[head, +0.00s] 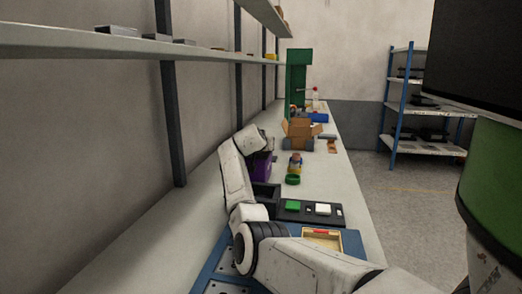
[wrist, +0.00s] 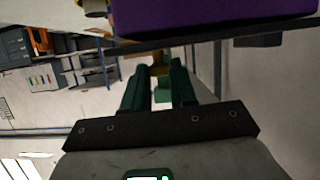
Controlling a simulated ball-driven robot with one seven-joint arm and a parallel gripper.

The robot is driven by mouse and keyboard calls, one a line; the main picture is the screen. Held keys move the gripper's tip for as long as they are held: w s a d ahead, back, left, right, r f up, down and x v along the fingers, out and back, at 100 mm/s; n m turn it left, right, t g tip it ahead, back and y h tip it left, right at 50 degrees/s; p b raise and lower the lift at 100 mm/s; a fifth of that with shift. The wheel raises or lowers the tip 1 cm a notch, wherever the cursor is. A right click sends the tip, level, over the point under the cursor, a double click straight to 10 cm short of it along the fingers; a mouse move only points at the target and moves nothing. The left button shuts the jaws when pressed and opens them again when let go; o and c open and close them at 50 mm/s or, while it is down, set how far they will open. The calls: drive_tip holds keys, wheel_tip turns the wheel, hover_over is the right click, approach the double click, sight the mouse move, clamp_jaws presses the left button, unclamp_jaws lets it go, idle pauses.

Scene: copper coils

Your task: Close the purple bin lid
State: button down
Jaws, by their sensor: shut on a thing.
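The purple bin (head: 262,165) stands on the long bench, close to the wall and partly hidden by my arm. Its lid cannot be told apart from its body in the head view. In the wrist view a broad purple surface of the bin (wrist: 215,18) fills the top, just past my fingertips. My gripper (wrist: 160,64) has dark green fingers with a narrow gap, shut on what seems to be the purple bin lid; the contact itself is hard to see. In the head view the fingers are hidden behind my wrist beside the bin's top.
A black open box (head: 264,196) and a dark tray with a green block (head: 293,205) stand nearer. A bottle (head: 295,164), a green ring (head: 292,180) and a cardboard box (head: 301,130) are to the right and beyond. A shelf (head: 130,42) overhangs the bench.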

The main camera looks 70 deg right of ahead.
drive_tip(key=shift+s+f, duration=0.1)
drive_tip(key=shift+f, duration=0.3)
drive_tip(key=c, duration=0.9)
unclamp_jaws()
drive_tip(key=shift+a+r+p, duration=0.35)
drive_tip(key=shift+p+v, duration=3.3)
drive_tip(key=shift+v, duration=1.7)
drive_tip(key=shift+s+f, duration=0.15)
